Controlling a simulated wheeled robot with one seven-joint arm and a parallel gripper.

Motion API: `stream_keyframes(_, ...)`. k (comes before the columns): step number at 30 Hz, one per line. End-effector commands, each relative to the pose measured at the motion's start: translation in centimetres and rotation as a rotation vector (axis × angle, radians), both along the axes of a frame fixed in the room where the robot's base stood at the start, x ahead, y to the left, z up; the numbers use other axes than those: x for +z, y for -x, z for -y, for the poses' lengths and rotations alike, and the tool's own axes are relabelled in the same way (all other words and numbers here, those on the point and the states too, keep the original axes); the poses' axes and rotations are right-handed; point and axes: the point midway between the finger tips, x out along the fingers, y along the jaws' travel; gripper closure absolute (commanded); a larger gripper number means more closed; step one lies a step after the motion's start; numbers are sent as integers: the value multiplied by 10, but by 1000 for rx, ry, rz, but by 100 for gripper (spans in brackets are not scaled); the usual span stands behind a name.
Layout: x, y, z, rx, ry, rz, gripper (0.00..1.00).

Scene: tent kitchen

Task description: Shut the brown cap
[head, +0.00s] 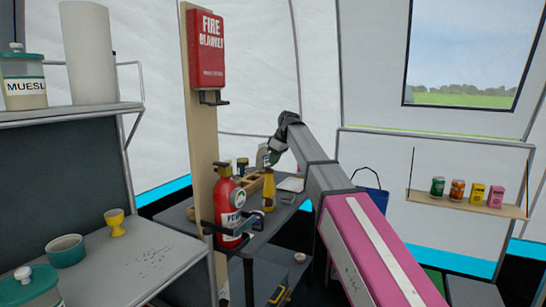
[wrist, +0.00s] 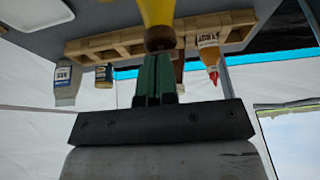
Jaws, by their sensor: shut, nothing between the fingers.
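A yellow bottle (head: 269,193) stands on the dark table, with its brown cap (head: 269,171) on top. In the wrist view, which looks upside down, the yellow bottle (wrist: 156,12) comes in from the top edge and its brown cap (wrist: 160,38) sits right at my fingertips. My gripper (wrist: 154,58) is shut and empty, its green fingers pointing at the cap. In the head view my gripper (head: 270,161) is just above the cap. I cannot tell whether the fingers touch the cap, nor how far it is open.
A wooden rack (wrist: 100,45) with several bottles and jars is behind the yellow bottle. A red fire extinguisher (head: 229,207) stands close to its left, by a wooden post (head: 205,150). A white tray (head: 292,184) lies to the right on the dark table (head: 262,229).

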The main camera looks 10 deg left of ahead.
Motion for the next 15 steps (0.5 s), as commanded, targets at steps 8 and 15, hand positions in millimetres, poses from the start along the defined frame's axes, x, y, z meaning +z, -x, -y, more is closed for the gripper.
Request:
stream_keyframes(8,0,0,0,0,-5,2,100)
stream_keyframes(15,-10,6,10,-1,-161,55,100)
